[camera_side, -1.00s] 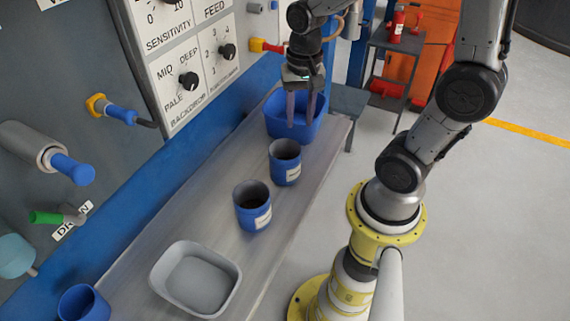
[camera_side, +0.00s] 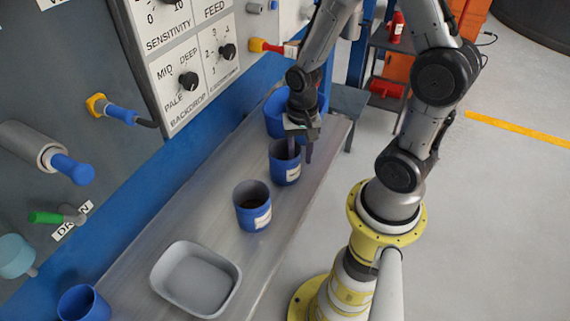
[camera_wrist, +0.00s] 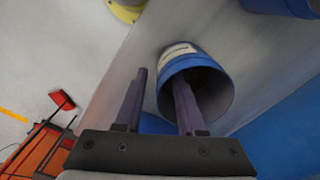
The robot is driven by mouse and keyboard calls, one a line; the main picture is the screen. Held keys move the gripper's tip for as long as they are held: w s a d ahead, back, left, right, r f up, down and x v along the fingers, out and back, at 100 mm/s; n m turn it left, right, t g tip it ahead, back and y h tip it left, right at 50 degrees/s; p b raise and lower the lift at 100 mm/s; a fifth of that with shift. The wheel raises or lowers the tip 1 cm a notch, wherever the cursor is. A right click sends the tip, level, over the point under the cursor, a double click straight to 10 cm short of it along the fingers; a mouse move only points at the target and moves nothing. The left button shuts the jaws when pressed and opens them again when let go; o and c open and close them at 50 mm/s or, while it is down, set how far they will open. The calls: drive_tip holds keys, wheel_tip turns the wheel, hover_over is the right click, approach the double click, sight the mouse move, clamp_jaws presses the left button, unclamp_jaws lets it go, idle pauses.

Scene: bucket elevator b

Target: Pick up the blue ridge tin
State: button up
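Two blue tins with white labels stand upright on the bench; the label text is too small to read, so I cannot tell which is the ridge tin. The farther tin (camera_side: 284,172) is at my gripper (camera_side: 300,153); the nearer tin (camera_side: 252,207) stands apart from it. My gripper is open, pointing down, astride the farther tin's wall, with one finger in the mouth and one outside. In the wrist view, the farther tin (camera_wrist: 190,62) shows its open mouth, with the right finger of my gripper (camera_wrist: 158,88) over it. Contact with the wall is not clear.
A blue tub (camera_side: 273,118) stands just behind the farther tin. A grey tray (camera_side: 200,285) and another blue container (camera_side: 84,304) are at the near end of the bench (camera_side: 228,160). The control panel (camera_side: 190,80) with knobs and handles rises along the left.

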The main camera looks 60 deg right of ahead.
drive_tip(key=shift+f, duration=1.15)
clamp_jaws()
idle(0.5)
